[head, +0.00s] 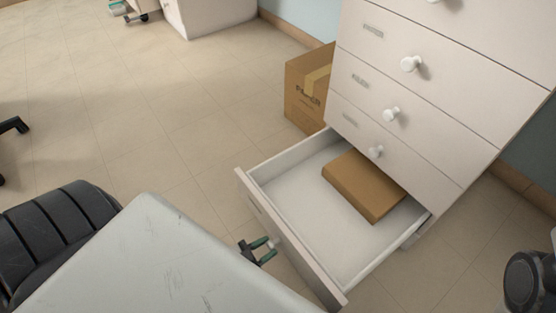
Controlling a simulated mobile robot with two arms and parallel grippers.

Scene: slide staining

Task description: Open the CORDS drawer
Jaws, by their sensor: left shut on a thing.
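The white drawer cabinet (440,70) stands at the upper right. Its bottom drawer (310,230) is pulled well out. A brown box (362,185) lies inside it, towards the cabinet. My left gripper (268,246) is at the outer front of this open drawer, shut on its knob (276,242), which is mostly hidden. The label on the open drawer's front is too oblique to read. The drawers above are closed, with round white knobs, and their small labels are hard to read. My right gripper is not in view.
A cardboard box (305,90) marked as paper stands on the floor left of the cabinet. Another white cabinet (215,12) is at the back. Tiled floor (150,110) is free to the left of the open drawer.

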